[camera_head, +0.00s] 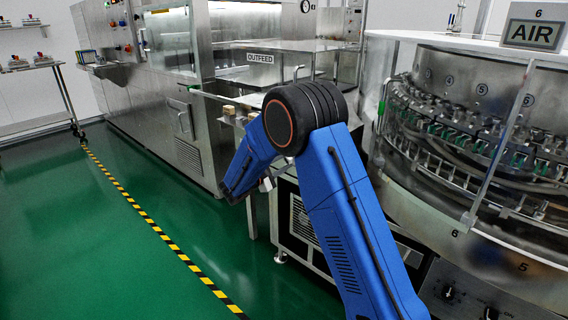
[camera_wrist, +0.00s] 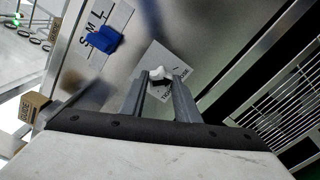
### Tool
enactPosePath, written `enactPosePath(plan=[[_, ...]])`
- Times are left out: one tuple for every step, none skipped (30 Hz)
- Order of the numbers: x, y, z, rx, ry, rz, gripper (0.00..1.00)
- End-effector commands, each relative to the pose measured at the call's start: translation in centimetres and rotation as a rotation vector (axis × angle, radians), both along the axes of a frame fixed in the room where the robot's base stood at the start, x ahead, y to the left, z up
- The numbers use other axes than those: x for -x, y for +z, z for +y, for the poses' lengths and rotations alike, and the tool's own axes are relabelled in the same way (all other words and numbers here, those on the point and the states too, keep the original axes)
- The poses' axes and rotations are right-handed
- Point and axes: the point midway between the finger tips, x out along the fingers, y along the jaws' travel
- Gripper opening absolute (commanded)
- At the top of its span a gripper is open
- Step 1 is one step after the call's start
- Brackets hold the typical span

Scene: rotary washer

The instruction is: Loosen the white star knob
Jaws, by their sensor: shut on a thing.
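The white star knob (camera_wrist: 158,73) shows in the wrist view at the fingertips of my gripper (camera_wrist: 160,80). The two grey fingers stand on either side of it, and my gripper is shut on it. A white label with dark print lies on the metal panel around the knob. Part of the knob and label is hidden by the fingers.
A blue block (camera_wrist: 103,41) sits on an S M L scale at the upper left of the wrist view. A cardboard box marked GUIDE (camera_wrist: 34,106) is at the left. A vented grille (camera_wrist: 285,105) is at the right. Green floor (camera_head: 90,240) is open at the left.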

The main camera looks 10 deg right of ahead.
Motion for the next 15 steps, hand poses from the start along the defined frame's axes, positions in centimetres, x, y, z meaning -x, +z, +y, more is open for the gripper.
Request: enactPosePath(plan=[[0.0,-0.13,0.16,0.015,0.003,0.023,0.06],[0.0,-0.13,0.16,0.023,0.003,0.034,0.06],[0.01,-0.14,0.16,0.034,0.003,0.049,0.06],[0.01,-0.14,0.16,0.04,0.004,0.059,0.06],[0.01,-0.14,0.16,0.047,0.004,0.068,0.06],[0.01,-0.15,0.17,0.055,0.004,0.079,0.06],[0.01,-0.15,0.17,0.06,0.004,0.086,0.06],[0.01,-0.15,0.17,0.065,0.004,0.093,0.06],[0.01,-0.16,0.16,0.07,0.004,0.1,0.06],[0.01,-0.16,0.16,0.073,0.004,0.104,0.06],[0.01,-0.16,0.16,0.076,0.004,0.108,0.06],[0.01,-0.16,0.16,0.079,0.004,0.112,0.06],[0.02,-0.17,0.16,0.081,0.004,0.114,0.06],[0.02,-0.17,0.16,0.082,0.004,0.117,0.06],[0.01,-0.17,0.17,0.084,0.004,0.118,0.06]])
